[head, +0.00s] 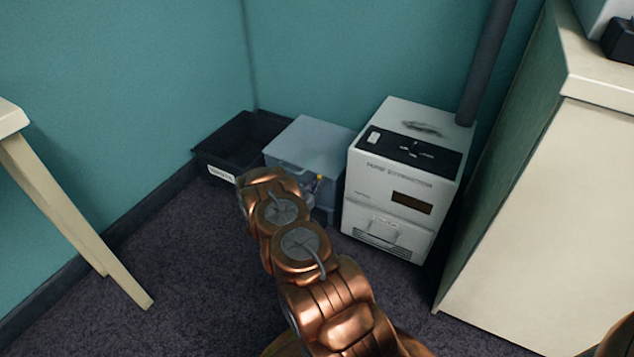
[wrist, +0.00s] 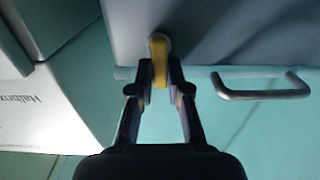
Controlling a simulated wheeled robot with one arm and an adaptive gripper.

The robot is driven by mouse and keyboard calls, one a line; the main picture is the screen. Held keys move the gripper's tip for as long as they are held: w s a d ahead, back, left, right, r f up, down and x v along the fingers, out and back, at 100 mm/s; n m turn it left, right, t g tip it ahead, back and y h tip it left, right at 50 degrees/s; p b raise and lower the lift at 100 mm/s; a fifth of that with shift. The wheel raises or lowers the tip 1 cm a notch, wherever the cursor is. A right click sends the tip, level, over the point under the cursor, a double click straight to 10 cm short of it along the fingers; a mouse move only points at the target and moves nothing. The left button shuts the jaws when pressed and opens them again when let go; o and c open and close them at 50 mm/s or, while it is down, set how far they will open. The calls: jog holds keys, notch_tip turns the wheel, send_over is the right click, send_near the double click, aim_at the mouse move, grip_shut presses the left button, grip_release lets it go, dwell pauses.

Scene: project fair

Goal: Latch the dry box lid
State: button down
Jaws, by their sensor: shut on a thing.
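The dry box (head: 327,205) is a translucent blue-grey box on the floor, with a pale lid (head: 310,143) lying over its top. A small yellow latch (head: 319,181) shows at its front, beside my gripper (head: 312,190). In the wrist view, my gripper (wrist: 160,70) has its two fingers closed on the yellow latch (wrist: 159,48), at the edge of a grey surface. A grey bar handle (wrist: 262,92) is to the right of the fingers there. My arm hides much of the box front in the head view, and I cannot tell whether the latch is fastened.
A white fume extractor (head: 385,210) stands close on the right of the box, with a dark pipe (head: 487,60) behind. An open black bin (head: 215,160) is on the left. A table leg (head: 75,210) and a cabinet (head: 545,220) flank the clear carpet.

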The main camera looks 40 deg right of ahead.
jog(key=shift+w, duration=0.1)
jog(key=c, duration=1.1)
grip_release()
jog(key=shift+a, duration=0.1)
jog(key=v, duration=1.2)
jog(key=shift+r, duration=0.1)
